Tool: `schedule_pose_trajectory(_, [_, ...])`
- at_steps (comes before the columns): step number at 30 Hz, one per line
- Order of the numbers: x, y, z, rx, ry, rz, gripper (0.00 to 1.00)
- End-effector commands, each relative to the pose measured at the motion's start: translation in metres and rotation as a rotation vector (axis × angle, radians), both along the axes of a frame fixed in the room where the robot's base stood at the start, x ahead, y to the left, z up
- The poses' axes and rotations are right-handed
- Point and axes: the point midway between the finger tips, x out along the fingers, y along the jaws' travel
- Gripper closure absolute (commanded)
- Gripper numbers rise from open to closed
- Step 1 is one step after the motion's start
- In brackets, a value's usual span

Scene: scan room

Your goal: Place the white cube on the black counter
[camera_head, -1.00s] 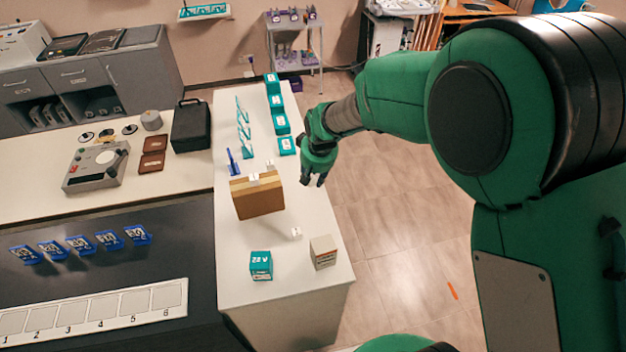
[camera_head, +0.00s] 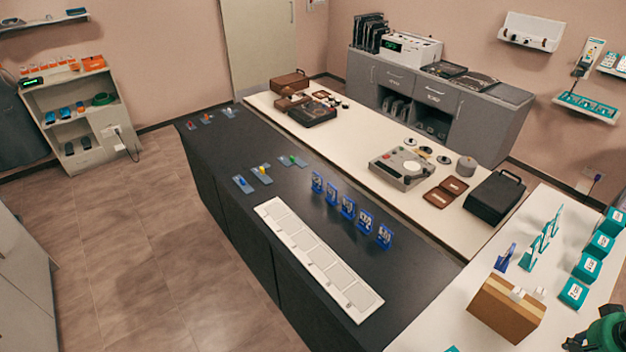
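The black counter (camera_head: 408,272) runs diagonally through the middle of the view. Two small white cube-like pieces show at the cardboard box (camera_head: 505,311) on the white counter at the lower right. One white piece (camera_head: 517,293) sits on the box top. The other white piece (camera_head: 540,293) is at its far edge; I cannot tell whether it rests on the box. Part of my green gripper (camera_head: 578,342) shows in the bottom right corner, right of the box. Its fingers are mostly cut off, so its opening and any held thing are hidden.
The black counter bears a white numbered strip (camera_head: 268,208), several blue card stands (camera_head: 347,207) and small blue-grey pieces (camera_head: 262,175). The white counter (camera_head: 455,326) also holds teal boxes (camera_head: 586,266). Bare black surface lies near the strip. Open floor (camera_head: 150,260) lies left.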

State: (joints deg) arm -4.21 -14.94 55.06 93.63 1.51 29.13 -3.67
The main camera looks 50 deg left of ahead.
Motion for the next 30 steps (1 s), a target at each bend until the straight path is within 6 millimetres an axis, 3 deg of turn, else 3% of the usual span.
schedule_pose_trajectory(8, [0.001,0.000,0.037,0.000,-0.004,0.000,0.89])
schedule_pose_trajectory(18, [0.001,0.000,0.111,0.000,-0.004,0.000,0.89])
schedule_pose_trajectory(26, [0.009,0.053,0.113,0.007,0.003,0.083,0.89])
schedule_pose_trajectory(30, [0.013,0.091,0.116,0.012,0.005,0.140,0.89])
